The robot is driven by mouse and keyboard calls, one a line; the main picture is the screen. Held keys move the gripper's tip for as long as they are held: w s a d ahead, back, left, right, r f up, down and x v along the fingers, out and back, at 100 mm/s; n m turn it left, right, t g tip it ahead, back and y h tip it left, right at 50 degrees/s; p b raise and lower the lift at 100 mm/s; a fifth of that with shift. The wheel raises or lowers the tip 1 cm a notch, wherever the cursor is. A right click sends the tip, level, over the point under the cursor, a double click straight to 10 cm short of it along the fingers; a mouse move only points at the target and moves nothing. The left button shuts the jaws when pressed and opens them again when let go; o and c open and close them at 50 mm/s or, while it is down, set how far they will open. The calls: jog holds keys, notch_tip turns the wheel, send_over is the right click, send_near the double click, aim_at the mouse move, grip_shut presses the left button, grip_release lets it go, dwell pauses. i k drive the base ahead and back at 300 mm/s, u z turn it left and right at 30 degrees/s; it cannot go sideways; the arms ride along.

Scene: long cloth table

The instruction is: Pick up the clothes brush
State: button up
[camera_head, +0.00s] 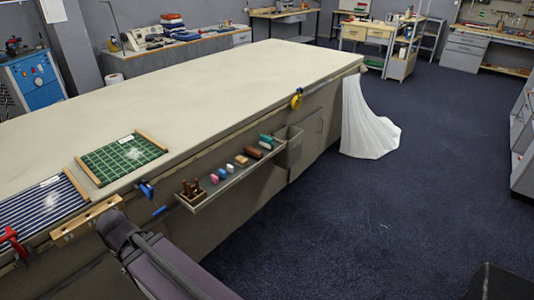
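A narrow tray (232,180) hangs along the long side of the cloth table and holds a row of small items. A brown block-like item (253,152) lies towards its right part, with a tan item (241,160) just left of it. Either could be the clothes brush; they are too small to tell, and no bristles show clearly. My gripper is not in view. A dark, purplish link of my arm shows at the lower left, left of and apart from the tray.
The cloth table (230,85) has a broad clear top. A green framed board (120,158) and a blue striped one (42,212) lie at its left. A red clamp (12,240) and blue clamp (150,197) grip the edge. A grey bin (290,147) hangs right of the tray. Floor is open right.

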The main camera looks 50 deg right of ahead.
aim_at(251, 152)
jog(key=z, duration=1.5)
jog(key=k, duration=0.95)
jog(key=i, duration=0.85)
